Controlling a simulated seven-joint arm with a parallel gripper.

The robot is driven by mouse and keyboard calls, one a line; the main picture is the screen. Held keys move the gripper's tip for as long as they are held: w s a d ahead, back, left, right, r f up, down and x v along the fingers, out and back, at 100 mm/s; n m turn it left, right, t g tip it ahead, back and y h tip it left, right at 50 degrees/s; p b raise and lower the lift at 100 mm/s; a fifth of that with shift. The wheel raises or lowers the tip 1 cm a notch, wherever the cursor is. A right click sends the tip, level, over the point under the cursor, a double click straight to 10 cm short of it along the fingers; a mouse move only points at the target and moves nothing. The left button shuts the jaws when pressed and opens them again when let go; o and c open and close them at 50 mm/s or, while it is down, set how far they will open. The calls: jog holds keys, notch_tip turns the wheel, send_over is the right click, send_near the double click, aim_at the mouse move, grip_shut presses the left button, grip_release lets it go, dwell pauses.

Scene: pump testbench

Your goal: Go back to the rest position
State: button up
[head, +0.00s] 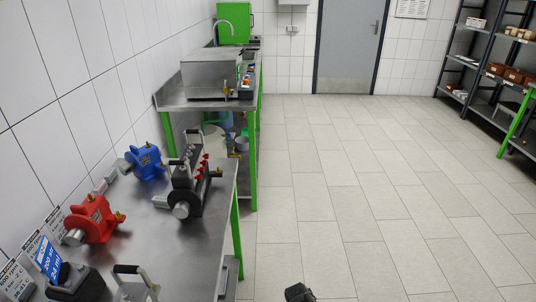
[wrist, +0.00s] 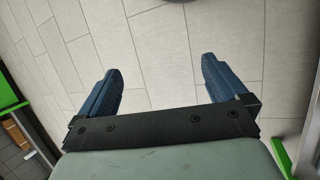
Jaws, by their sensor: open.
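My gripper (wrist: 164,82) is open in the wrist view, its two blue fingers wide apart with only grey floor tiles between them. Nothing is held. In the head view a small dark part at the bottom edge (head: 299,292) appears to be the end of my arm, over the floor to the right of the steel bench (head: 200,240). It is apart from the bench and touches nothing that I can see.
On the bench stand a red pump (head: 94,219), a blue pump (head: 147,161) and a dark grey pump unit (head: 190,185) with red parts. A second bench (head: 175,101) stands behind. Shelves (head: 484,60) stand at the far right. The tiled floor (head: 350,190) between is clear.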

jog(key=s+d+f+g+y, duration=0.1)
jog(key=s+f, duration=0.3)
jog(key=s, duration=0.3)
jog(key=s+d+f+n+g+y, duration=0.1)
jog(key=s+f+g+y, duration=0.1)
jog(key=s+f, duration=0.3)
jog(key=s, duration=0.2)
jog(key=shift+s+f, duration=0.3)
